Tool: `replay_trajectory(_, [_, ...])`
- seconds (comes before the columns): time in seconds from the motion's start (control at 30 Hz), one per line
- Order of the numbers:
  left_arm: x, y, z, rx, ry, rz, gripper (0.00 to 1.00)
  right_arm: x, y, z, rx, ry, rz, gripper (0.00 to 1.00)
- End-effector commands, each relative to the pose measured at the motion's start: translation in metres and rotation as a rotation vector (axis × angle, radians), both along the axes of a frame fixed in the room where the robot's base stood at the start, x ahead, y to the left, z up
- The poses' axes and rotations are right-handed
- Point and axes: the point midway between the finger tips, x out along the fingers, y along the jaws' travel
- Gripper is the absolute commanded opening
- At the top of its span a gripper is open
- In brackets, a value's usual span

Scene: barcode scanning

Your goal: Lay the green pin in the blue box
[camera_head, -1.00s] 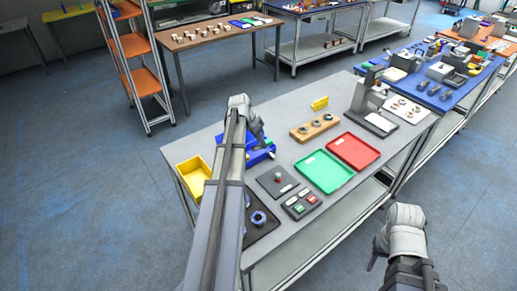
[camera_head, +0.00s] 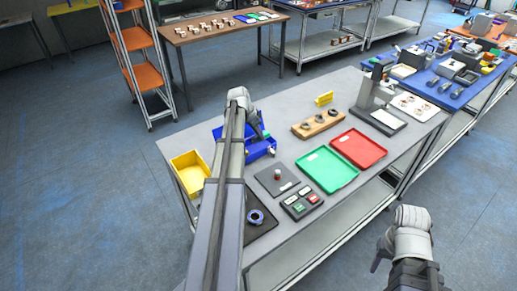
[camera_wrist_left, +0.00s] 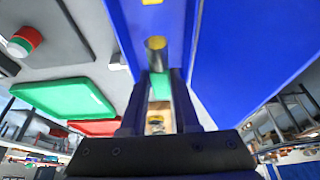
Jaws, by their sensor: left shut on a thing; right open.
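The blue box (camera_head: 262,153) stands on the grey table near its far left part. In the head view my left gripper (camera_head: 264,137) points down over it, and my arm hides part of the box. In the left wrist view my left gripper (camera_wrist_left: 160,100) is shut on the green pin (camera_wrist_left: 160,84), which shows a green band and a metal end between the fingers. Blue walls of the box (camera_wrist_left: 255,50) fill much of that view around the pin. Whether the pin touches the box floor I cannot tell. My right gripper (camera_head: 378,258) is open and empty, off the table's front edge.
A yellow bin (camera_head: 190,172) stands left of my arm. Green (camera_head: 327,169) and red (camera_head: 359,150) trays lie to the right. A dark plate (camera_head: 276,180) with a small red-topped piece, a button panel (camera_head: 301,202) and a wooden block (camera_head: 316,124) stand nearby.

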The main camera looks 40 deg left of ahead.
Motion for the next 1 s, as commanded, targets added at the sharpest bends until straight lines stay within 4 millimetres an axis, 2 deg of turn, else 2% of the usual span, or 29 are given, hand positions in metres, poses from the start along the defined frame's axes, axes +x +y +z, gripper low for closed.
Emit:
replay_trajectory(0.03, [0.0, 0.0, -0.007, 0.0, 0.0, 0.0, 0.0, 0.0, 0.0, -0.007, 0.0, 0.0, 0.0, 0.5])
replay_trajectory(0.27, [0.0, 0.0, -0.009, 0.0, 0.0, 0.0, 0.0, 0.0, 0.0, -0.009, 0.0, 0.0, 0.0, 0.5])
replay_trajectory(0.6, [0.0, 0.0, -0.044, 0.0, 0.0, 0.0, 0.0, 0.0, 0.0, -0.045, 0.0, 0.0, 0.0, 0.5])
replay_trajectory(1.0, [0.0, 0.0, -0.046, 0.0, 0.0, 0.0, 0.0, 0.0, 0.0, -0.046, 0.0, 0.0, 0.0, 0.5])
